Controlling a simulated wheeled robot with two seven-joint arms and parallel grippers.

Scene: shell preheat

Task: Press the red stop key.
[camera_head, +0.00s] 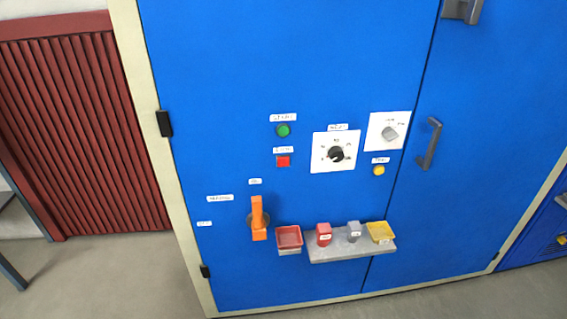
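Nothing covers the red key. Neither of my grippers shows in the head view.
Dials (336,153) and (390,132) on white plates and a yellow button (379,170) are to the right. An orange lever (258,218) is below left. A grey shelf (340,250) juts out below, with small red, grey and yellow items. A door handle (429,143) sticks out.

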